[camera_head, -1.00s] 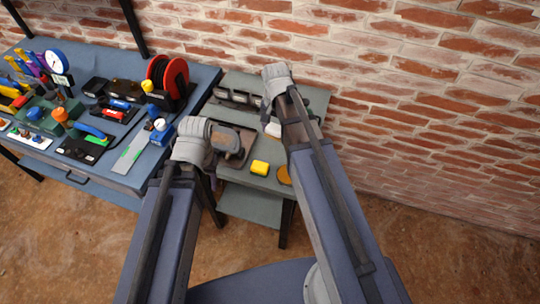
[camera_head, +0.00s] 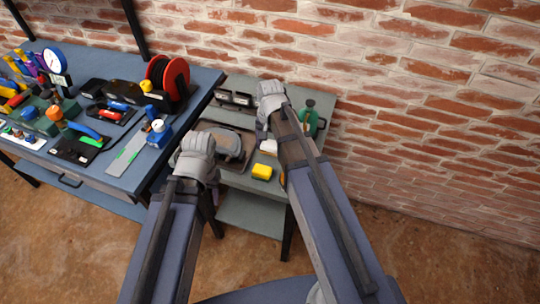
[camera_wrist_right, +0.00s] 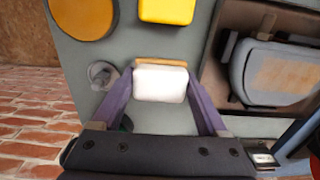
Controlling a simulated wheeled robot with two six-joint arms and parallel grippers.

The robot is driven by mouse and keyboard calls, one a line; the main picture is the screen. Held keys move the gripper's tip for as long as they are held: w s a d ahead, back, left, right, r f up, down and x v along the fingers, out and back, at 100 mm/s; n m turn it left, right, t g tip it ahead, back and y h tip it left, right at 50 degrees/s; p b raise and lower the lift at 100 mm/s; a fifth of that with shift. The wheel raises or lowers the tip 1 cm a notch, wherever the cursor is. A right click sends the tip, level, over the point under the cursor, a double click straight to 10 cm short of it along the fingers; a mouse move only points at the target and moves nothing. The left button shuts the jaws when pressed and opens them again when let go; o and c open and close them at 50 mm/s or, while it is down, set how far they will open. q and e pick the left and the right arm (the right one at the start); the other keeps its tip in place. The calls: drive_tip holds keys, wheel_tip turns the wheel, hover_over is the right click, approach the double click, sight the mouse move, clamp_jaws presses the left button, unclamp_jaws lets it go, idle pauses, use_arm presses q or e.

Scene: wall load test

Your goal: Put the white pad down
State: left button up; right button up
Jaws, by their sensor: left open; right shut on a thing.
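The white pad (camera_head: 268,146) is on or just above the grey-green side table (camera_head: 248,219), behind the yellow block. In the right wrist view the pad (camera_wrist_right: 160,84) lies between the two purple fingers, with a tan strip along its far edge. My right gripper (camera_wrist_right: 160,78) is shut on it; in the head view this gripper (camera_head: 264,131) is mostly hidden by its own hand. I cannot tell whether the pad touches the tabletop. My left gripper (camera_head: 205,176) is open and empty, in front of the brown tray; its fingertips are hard to make out.
The yellow block (camera_head: 262,171) is close to the pad. A brown tray (camera_head: 203,128) holds a grey part on the left. A green object (camera_head: 310,118) stands at the right. An orange disc (camera_wrist_right: 82,14) and a small clear round item (camera_wrist_right: 102,74) show beside the pad. A crowded blue bench (camera_head: 128,181) adjoins.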

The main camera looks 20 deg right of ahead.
sight(270, 158)
drive_tip(key=shift+f+b, duration=1.8)
drive_tip(key=shift+f, duration=0.1)
drive_tip(key=shift+f, duration=0.15)
drive_tip(key=o, duration=1.1)
wheel_tip(270, 158, up, 13)
drive_tip(key=p, duration=1.2)
drive_tip(key=shift+f, duration=0.2)
drive_tip(key=s+a+n, duration=0.3)
drive_tip(key=s, duration=0.1)
drive_tip(key=s+a+n, duration=0.4)
drive_tip(key=s, duration=0.1)
drive_tip(key=s+a+n+h, duration=0.1)
drive_tip(key=s+a+n, duration=0.2)
drive_tip(key=s, duration=0.2)
drive_tip(key=shift+s+a+n, duration=0.1)
drive_tip(key=shift+a+n, duration=0.1)
drive_tip(key=shift+n, duration=0.1)
